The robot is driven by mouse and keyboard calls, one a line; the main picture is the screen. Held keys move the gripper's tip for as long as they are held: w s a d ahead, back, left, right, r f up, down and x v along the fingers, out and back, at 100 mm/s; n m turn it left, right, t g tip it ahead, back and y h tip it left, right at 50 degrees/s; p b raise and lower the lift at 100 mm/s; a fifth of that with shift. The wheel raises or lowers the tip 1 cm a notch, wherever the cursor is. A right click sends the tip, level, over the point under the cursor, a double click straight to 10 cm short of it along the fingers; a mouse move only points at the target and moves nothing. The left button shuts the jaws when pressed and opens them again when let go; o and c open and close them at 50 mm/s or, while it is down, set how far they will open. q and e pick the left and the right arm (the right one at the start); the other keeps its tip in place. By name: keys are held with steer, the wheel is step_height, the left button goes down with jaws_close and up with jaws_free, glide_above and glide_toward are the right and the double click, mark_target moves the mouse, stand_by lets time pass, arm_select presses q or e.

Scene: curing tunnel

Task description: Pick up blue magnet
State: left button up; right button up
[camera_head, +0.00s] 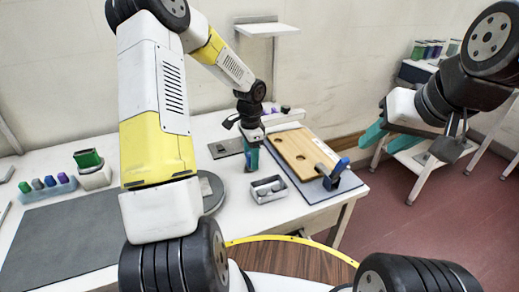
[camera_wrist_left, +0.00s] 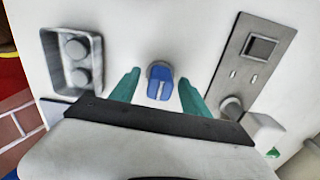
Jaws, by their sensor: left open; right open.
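The blue magnet (camera_wrist_left: 160,88) is a small blue piece with a slot, on a round grey base on the white table. It shows in the left wrist view between the two teal fingers of my left gripper (camera_wrist_left: 157,90), with gaps on both sides. In the head view my left gripper (camera_head: 251,157) points down at the table, open and empty, and it hides the magnet. My right gripper (camera_head: 389,138) is open and empty, held at the right, away from the table.
A metal tray (camera_head: 256,199) with round grey pieces stands close to my left gripper. A wooden board (camera_head: 288,150) with holes and a blue clamp (camera_head: 335,172) lie right of it. A grey plate (camera_wrist_left: 233,82) lies beside the magnet. A dark mat (camera_head: 60,240) covers the table's left.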

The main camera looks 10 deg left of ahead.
arm_select(q)
steer(key=shift+f, duration=0.25)
jaws_close()
